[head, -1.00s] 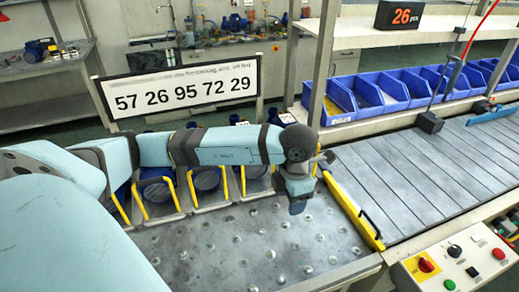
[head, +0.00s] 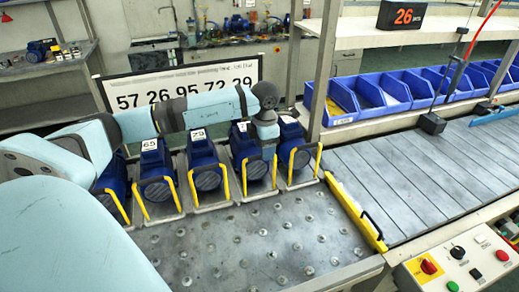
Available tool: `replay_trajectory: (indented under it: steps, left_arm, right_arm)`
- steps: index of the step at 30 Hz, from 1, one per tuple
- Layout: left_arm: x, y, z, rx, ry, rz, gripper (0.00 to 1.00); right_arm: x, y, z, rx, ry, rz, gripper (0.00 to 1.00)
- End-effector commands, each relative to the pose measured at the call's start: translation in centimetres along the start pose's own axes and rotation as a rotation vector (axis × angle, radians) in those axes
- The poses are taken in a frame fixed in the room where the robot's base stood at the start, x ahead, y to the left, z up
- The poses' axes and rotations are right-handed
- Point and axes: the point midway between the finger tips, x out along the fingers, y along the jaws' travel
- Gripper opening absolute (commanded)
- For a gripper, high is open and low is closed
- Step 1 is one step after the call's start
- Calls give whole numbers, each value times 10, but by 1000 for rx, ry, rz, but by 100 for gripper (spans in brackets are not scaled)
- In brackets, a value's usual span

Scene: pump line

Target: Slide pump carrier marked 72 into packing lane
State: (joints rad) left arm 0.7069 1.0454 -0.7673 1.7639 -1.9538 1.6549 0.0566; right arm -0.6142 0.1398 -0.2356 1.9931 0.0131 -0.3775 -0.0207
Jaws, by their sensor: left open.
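Several blue pumps stand in a row on grey carriers with yellow handles, at the back of the studded grey table (head: 220,240). The fourth pump from the left (head: 252,163) has a white label that seems to start with 7, partly covered by my gripper. My left gripper (head: 267,140) points down at this pump's right side, open; its fingertips are hard to make out, and I cannot tell whether it touches. The slatted grey lane (head: 410,180), likely the packing lane, lies right of the table. My right gripper is out of view.
A yellow bar (head: 352,210) with a black handle lies between table and lane. Blue bins (head: 385,92) line the lane's far side. A button panel (head: 455,262) is at front right. The table's front is clear.

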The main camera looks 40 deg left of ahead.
Motion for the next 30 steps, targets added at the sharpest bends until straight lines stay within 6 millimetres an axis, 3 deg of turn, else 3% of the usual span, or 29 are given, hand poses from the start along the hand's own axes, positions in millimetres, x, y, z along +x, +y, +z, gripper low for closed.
replay_trajectory:
  steps: [6,9,16,21,30]
  left_arm:
    - [2,45,0,-4,-1,1,55]
    - [28,43,0,1,2,-2,55]
    - [61,44,0,0,0,0,55]
    - [72,44,0,0,0,0,55]
    - [73,44,0,0,0,0,55]
  right_arm:
    - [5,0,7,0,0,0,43]
    - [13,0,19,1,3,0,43]
    - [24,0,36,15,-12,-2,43]
    - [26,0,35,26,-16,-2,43]
    - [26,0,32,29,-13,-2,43]
